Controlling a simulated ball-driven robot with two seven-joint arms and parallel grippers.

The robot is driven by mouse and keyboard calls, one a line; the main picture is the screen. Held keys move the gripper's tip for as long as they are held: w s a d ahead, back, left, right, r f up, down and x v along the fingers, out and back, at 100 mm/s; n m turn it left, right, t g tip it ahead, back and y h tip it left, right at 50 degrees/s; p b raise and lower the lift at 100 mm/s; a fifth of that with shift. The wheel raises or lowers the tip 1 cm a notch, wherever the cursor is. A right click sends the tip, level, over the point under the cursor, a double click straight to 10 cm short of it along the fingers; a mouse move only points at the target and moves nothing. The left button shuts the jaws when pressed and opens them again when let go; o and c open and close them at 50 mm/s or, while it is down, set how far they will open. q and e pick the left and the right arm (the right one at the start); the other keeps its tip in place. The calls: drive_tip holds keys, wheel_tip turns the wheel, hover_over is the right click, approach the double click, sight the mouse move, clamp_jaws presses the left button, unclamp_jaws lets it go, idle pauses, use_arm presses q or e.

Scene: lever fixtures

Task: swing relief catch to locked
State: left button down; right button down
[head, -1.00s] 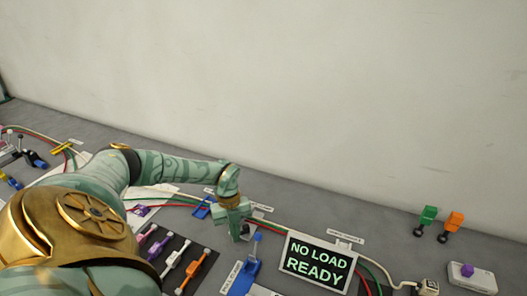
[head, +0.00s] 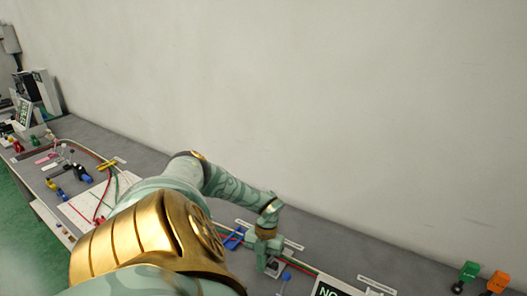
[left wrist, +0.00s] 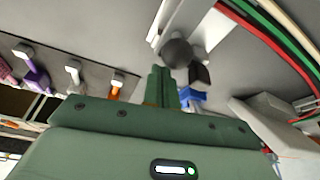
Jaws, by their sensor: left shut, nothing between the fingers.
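My left gripper (head: 264,257) is shut and empty, pointing down over the bench among the lever fixtures. In the left wrist view its closed fingers (left wrist: 163,85) end just short of a dark round knob (left wrist: 177,53), which sits by a pale plate with a black block beside it. I cannot tell whether fingers and knob touch. The labels are too small to read, so which fixture is the relief catch cannot be told for sure; the knobbed one is nearest my fingers. My arm hides part of the fixtures in the head view. My right gripper is out of view.
A blue handle (head: 236,238) stands left of my gripper and another blue lever (head: 285,279) to its right. Red and green cables (left wrist: 262,40) run close by. A display (head: 331,290) is cut off at the bottom edge. Green (head: 468,271) and orange (head: 499,282) levers stand far right.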

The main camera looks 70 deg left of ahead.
use_arm(q)
drive_tip(key=shift+s+a, duration=0.5)
drive_tip(key=shift+s, duration=0.1)
drive_tip(key=p+v, duration=0.1)
drive_tip(key=v, duration=1.5)
drive_tip(key=shift+w+r, duration=0.1)
drive_tip(key=shift+r, duration=0.05)
